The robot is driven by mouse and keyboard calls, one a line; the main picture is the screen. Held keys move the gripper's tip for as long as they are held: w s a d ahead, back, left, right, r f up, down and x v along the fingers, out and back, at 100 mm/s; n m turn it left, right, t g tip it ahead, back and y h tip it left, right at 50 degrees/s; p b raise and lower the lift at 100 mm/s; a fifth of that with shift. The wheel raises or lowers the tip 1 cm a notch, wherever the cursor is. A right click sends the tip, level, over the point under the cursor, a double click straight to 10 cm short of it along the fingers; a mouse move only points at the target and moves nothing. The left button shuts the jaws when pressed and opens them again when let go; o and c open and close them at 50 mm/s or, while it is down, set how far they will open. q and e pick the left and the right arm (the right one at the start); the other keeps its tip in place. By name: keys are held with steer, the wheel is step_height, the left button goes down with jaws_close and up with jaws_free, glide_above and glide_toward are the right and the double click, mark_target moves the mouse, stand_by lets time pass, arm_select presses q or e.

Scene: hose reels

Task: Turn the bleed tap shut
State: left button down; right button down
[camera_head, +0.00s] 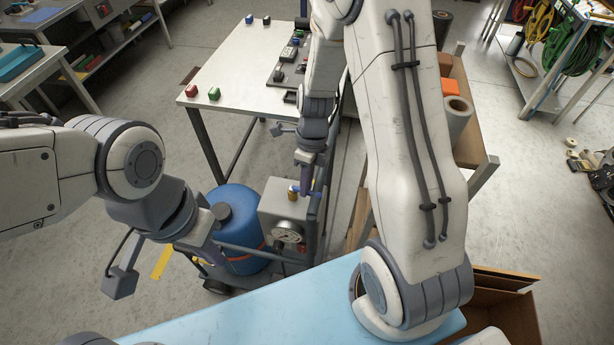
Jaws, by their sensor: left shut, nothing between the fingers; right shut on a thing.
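A grey metal box (275,208) stands on a small dark-railed cart beside a blue drum (238,215). The bleed tap (293,193), a small brass body with a bit of blue at its top, stands on top of the box. My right gripper (306,188) reaches down from above and is shut at the tap's blue handle, which its fingers mostly hide. A round dial gauge (289,233) is on the box's front. My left gripper (212,256) is shut and empty, low in front of the drum's left side.
A white-topped table (235,70) with red and green blocks and a dark panel stands behind the cart. A light blue surface (250,310) lies in front. Wooden shelving (470,125) stands to the right. Grey floor is open on the left.

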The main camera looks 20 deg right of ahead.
steer(key=shift+m, duration=0.4)
steer(key=c, duration=0.8)
jaws_free()
steer(key=shift+a, duration=0.1)
steer(key=shift+c, duration=0.2)
steer(key=shift+r, duration=0.1)
step_height(320, 180, up, 10)
steer(key=w+d+b, duration=0.1)
steer(key=shift+w+d, duration=0.15)
steer(key=shift+d, duration=0.15)
steer(key=shift+r, duration=0.1)
